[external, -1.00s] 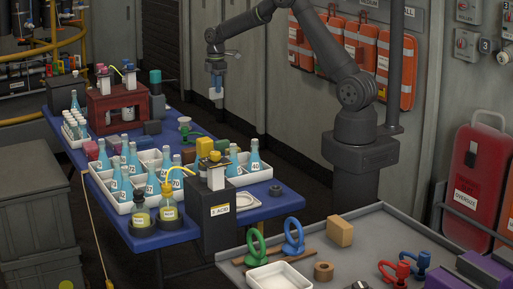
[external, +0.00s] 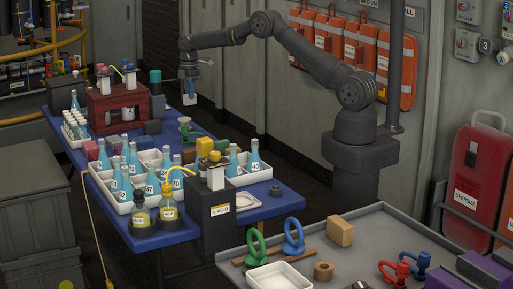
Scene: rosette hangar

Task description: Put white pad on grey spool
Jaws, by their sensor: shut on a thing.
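My gripper (external: 189,97) is above the far right part of the blue table, pointing down. It is shut on a small pale piece, which I take to be the white pad (external: 189,101); it is small and partly hidden by the fingers. A pale grey spool (external: 185,121) stands upright on the table just below and slightly left of my gripper. A gap shows between the held pad and the spool's top.
A green item (external: 192,134) lies at the spool's foot. A dark red rack (external: 105,112) and a dark grey block (external: 152,128) stand to the left. A white tray (external: 120,206) of blue bottles and a yellow block (external: 204,146) are nearer.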

